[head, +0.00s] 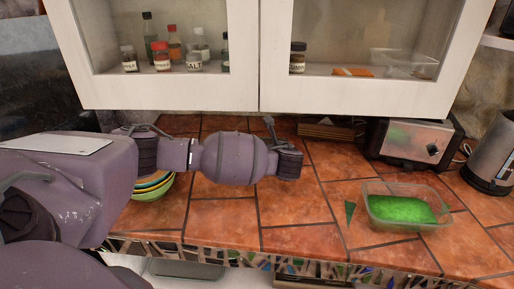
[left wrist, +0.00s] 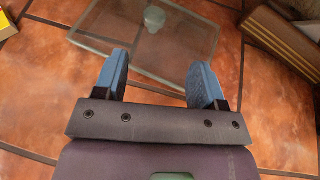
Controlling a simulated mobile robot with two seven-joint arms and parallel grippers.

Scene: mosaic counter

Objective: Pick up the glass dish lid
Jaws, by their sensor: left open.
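The glass dish lid (left wrist: 180,45) is a clear rectangular pane with a small round knob (left wrist: 154,18), lying on the tiled counter in the left wrist view. My left gripper (left wrist: 158,78) is open and empty, its two blue fingers reaching the lid's near edge in the picture, with the knob farther ahead. Whether the fingers touch the lid I cannot tell. In the head view my left arm stretches over the counter, and I cannot make out the lid there. A glass dish (head: 420,226) with green contents stands at the right. My right gripper is not in view.
A wooden slatted object (head: 330,129) stands at the back, close to the lid; it also shows in the left wrist view (left wrist: 285,45). A toaster (head: 413,141), a kettle (head: 492,155) and stacked bowls (head: 152,190) are on the counter. Cabinets (head: 170,92) hang above.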

